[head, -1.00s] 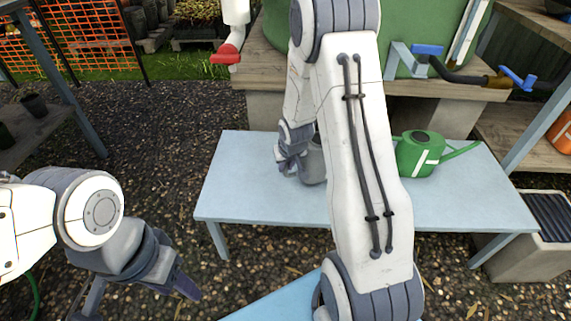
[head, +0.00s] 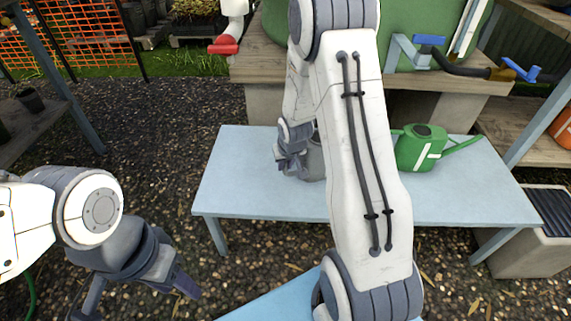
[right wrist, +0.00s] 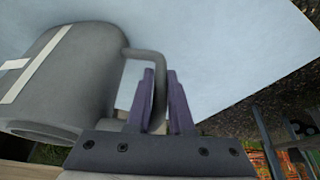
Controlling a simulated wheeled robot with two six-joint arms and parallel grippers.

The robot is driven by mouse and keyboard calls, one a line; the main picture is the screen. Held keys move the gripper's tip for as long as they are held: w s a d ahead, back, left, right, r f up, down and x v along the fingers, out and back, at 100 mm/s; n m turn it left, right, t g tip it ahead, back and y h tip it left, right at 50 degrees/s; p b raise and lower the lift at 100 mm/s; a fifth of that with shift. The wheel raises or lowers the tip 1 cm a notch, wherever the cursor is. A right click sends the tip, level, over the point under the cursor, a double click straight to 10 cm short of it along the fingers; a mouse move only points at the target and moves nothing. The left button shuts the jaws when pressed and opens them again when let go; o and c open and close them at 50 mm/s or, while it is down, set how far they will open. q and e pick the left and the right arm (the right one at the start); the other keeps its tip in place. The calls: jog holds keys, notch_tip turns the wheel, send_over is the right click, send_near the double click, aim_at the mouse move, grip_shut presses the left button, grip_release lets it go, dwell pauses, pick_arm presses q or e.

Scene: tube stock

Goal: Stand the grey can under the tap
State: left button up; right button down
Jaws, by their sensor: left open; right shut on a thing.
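The grey can (head: 316,160) shows in the head view over the pale blue table, mostly hidden behind my right arm. In the right wrist view the grey can (right wrist: 85,80) has white stripes and a looped handle. My right gripper (right wrist: 160,88) is shut on that handle, one purple finger on each side. I cannot tell whether the can touches the table. A tap with a blue lever and brass body (head: 503,74) is at the upper right, by a black hose. My left gripper (head: 190,287) is open and empty at the lower left.
A green watering can (head: 420,148) stands on the table (head: 250,185), right of my arm. A large green tank (head: 400,20) sits on a wooden bench (head: 250,72) behind. A red-ended white pipe (head: 225,45) is at its left. The table's left part is clear.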

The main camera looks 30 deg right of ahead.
jog(key=c, duration=0.7)
grip_release()
jog(key=shift+c, duration=0.2)
jog(key=d+p+v, duration=0.1)
jog(key=p+v, duration=0.5)
jog(key=v, duration=0.4)
jog(key=shift+a+r+p, duration=0.2)
jog(key=shift+a+p, duration=0.1)
jog(key=shift+a, duration=0.2)
jog(key=shift+s, duration=0.15)
